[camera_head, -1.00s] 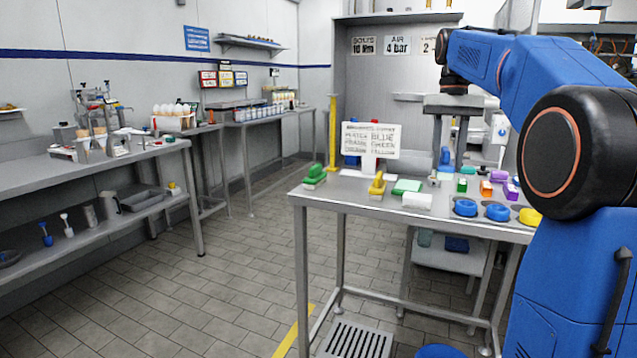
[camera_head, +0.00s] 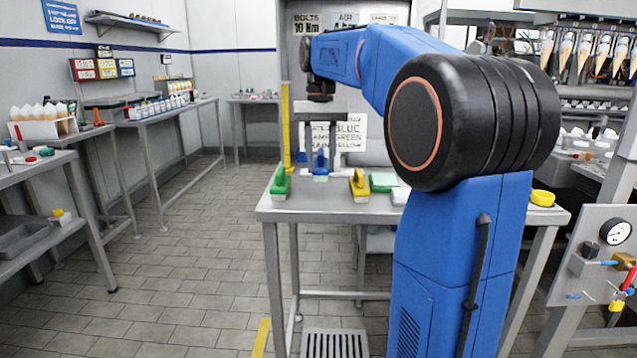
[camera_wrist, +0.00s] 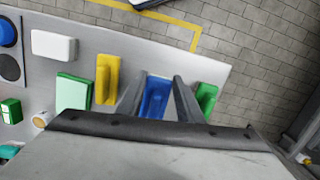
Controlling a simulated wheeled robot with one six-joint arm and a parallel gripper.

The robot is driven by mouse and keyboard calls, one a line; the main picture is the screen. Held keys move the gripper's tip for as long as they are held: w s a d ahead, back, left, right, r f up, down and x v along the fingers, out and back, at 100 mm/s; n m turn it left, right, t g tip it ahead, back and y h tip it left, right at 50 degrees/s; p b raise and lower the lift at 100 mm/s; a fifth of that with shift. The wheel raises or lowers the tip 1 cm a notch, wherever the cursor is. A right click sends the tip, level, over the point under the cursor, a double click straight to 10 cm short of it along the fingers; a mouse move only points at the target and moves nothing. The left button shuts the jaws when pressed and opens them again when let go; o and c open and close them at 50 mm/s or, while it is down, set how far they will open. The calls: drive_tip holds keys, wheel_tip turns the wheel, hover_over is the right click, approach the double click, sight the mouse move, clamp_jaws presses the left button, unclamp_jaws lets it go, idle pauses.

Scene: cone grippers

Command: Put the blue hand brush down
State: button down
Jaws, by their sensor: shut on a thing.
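The blue hand brush (camera_head: 320,164) has its pale bristles downward in the head view. My gripper (camera_head: 320,148) is shut on it, with one finger on each side. In the wrist view the blue brush (camera_wrist: 155,98) lies between the two fingers of my gripper (camera_wrist: 160,82). It is between the green brush (camera_head: 280,184) on the left and the yellow brush (camera_head: 358,185) on the right, over the left part of the steel table (camera_head: 312,208). I cannot tell whether its bristles touch the table top.
A green block (camera_head: 383,181) and a white block (camera_wrist: 53,46) are beyond the yellow brush. A sign (camera_head: 350,133) stands behind the brushes. In the wrist view the green brush (camera_wrist: 206,98) is close to one finger. The table's left edge is near it.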

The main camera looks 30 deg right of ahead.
sight(321, 181)
drive_tip(key=shift+f, duration=2.65)
drive_tip(key=shift+f, duration=0.15)
drive_tip(key=c, duration=1.2)
unclamp_jaws()
drive_tip(key=r, duration=0.4)
drive_tip(key=w+r, duration=0.1)
drive_tip(key=r, duration=0.7)
drive_tip(key=shift+w+d+r, duration=0.1)
drive_tip(key=shift+w+d, duration=0.05)
drive_tip(key=shift+d, duration=0.25)
